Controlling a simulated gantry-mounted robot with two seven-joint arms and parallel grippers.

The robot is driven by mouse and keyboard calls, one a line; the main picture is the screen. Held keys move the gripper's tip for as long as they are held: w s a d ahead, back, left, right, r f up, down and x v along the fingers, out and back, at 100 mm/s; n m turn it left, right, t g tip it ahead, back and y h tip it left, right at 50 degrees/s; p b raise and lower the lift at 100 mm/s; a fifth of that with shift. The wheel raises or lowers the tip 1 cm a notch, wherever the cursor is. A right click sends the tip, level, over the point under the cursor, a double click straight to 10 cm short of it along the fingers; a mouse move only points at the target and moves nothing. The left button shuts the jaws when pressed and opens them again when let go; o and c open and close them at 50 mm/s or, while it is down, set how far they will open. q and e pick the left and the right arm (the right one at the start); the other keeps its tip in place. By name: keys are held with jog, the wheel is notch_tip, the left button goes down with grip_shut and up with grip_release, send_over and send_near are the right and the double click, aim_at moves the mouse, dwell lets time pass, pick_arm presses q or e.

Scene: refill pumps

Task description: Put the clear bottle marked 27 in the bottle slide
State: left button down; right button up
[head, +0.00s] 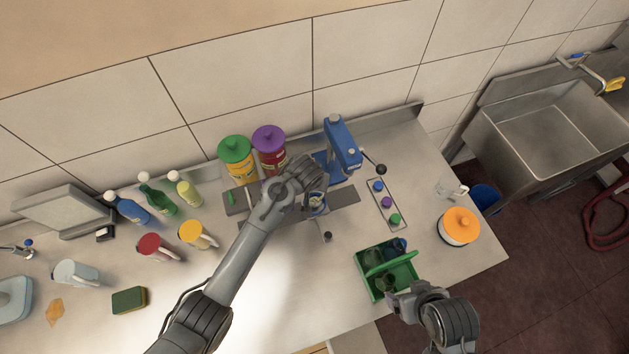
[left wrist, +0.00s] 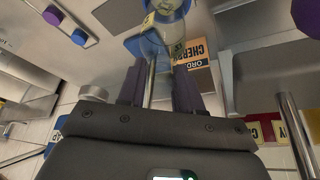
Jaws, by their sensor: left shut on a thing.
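My left gripper (head: 316,190) is over the dark grey bottle slide (head: 346,196) in front of the blue press. It is shut on a clear bottle (head: 318,208), mostly hidden under the hand. In the left wrist view the clear bottle (left wrist: 168,12) shows at the top beyond the fingers, with a small yellow label whose number I cannot read surely. I cannot tell whether the bottle touches the slide. My right gripper (head: 399,300) is beside the front edge of the green crate; its jaws are not clear.
The blue press (head: 342,148) stands behind the slide. Green-lidded (head: 236,160) and purple-lidded (head: 269,150) jars stand behind the left arm. The green crate (head: 411,274) holds dark bottles. A strip with coloured caps (head: 386,217) and an orange-lidded jar (head: 459,228) are right.

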dwell(0.5)
pick_arm(q)
jog(key=shift+p, duration=0.45)
jog(key=shift+f, duration=0.25)
jog(key=shift+f+b, duration=0.35)
jog(key=shift+f, duration=0.35)
jog(key=shift+s+f, duration=0.1)
jog(key=shift+f, duration=0.1)
